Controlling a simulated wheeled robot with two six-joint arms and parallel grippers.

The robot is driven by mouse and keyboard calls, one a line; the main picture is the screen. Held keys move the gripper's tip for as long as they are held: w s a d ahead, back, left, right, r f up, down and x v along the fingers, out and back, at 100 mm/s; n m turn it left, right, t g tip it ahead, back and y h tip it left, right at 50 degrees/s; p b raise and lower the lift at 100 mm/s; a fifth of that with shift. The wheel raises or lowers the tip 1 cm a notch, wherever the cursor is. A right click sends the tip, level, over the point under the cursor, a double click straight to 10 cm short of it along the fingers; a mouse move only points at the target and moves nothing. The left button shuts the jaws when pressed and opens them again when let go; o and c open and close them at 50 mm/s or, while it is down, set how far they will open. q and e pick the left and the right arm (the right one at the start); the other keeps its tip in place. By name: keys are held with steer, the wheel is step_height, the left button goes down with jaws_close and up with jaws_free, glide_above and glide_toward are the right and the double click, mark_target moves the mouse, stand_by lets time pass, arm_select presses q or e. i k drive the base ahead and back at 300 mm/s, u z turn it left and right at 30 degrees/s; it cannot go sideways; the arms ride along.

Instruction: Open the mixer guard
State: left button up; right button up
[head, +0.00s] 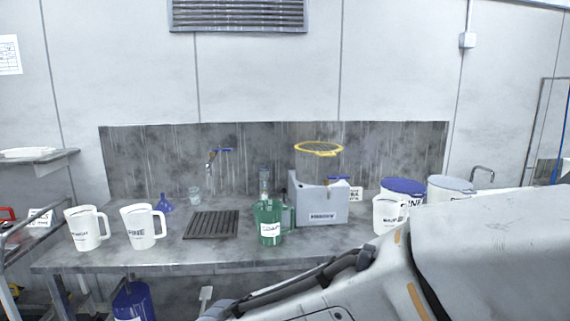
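The mixer (320,212) is a light grey box-shaped unit with a label on its front, standing on the grey bench right of centre. A clear cylinder with a yellow ring (318,154) around its top rises from it and looks like the guard. The ring lies about level. I cannot tell whether the guard is latched. A small blue part (337,180) shows beside the cylinder. A green labelled jug (268,215) stands close in front of the mixer's left side. Neither gripper shows; a large pale arm link of mine fills the lower right.
Two white jugs (140,228) stand at the bench's left, near a blue funnel (166,203). A dark drain grate (211,224) lies left of the green jug. A white jug (387,213) and lidded tubs (403,187) stand right of the mixer. A tap (212,160) rises behind.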

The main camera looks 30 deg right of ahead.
mark_target(330, 152)
steer(key=u, duration=0.25)
steer(key=k, duration=0.3)
steer(key=z, duration=1)
steer(key=i, duration=1.3)
steer(key=u, duration=0.2)
